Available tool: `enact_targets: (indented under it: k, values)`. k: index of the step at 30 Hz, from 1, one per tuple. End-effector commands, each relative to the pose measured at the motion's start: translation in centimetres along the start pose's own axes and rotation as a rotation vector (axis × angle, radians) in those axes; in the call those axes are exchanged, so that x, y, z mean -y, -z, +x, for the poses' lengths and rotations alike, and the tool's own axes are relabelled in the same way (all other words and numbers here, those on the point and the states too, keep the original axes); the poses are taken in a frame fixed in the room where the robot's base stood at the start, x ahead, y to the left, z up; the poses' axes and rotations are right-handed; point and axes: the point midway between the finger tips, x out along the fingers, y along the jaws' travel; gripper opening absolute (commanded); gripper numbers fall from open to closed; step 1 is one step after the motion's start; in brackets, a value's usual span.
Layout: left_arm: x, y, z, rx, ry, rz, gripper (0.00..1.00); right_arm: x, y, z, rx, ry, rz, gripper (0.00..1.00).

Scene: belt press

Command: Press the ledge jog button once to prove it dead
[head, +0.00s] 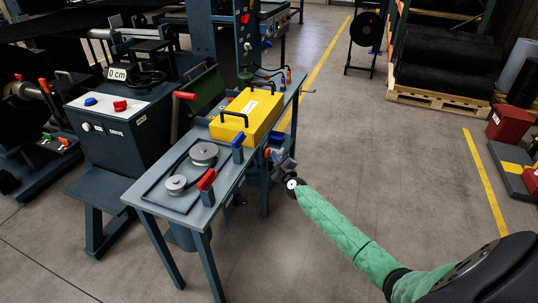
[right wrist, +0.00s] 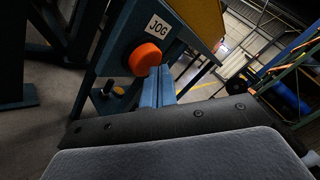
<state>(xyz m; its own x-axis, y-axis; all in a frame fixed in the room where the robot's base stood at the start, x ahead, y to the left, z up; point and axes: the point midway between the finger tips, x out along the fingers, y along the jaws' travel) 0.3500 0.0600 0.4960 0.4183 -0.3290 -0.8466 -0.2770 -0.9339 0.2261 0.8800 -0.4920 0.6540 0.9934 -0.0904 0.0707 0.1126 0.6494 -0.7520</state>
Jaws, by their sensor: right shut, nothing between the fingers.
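The orange round jog button (right wrist: 148,58) sits on the dark blue face of the ledge, beside a white JOG label (right wrist: 158,24) in the right wrist view. My right gripper's blue fingers (right wrist: 160,72) are shut and empty. Their tips are just beside and below the button in that view; I cannot tell whether they touch it. In the head view my right gripper (head: 276,155) is at the right side of the blue ledge table (head: 222,193), low by its edge, and mostly hides the button. My left gripper is not in view.
On the table are a yellow box (head: 240,121) with black handles, grey pulleys (head: 203,153), a red handle (head: 207,180) and a blue one (head: 238,149). The floor right of the table is clear.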

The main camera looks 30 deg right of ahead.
Motion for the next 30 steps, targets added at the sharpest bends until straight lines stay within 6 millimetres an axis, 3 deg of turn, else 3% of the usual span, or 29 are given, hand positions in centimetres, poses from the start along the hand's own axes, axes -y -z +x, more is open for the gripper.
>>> enact_targets:
  k: [19,30]
  values:
    - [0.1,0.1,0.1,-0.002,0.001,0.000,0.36,0.6,0.7,-0.9,0.000,0.000,-0.001,0.00]
    - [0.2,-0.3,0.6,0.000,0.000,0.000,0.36,1.9,2.1,-2.9,-0.001,0.000,-0.001,0.00]
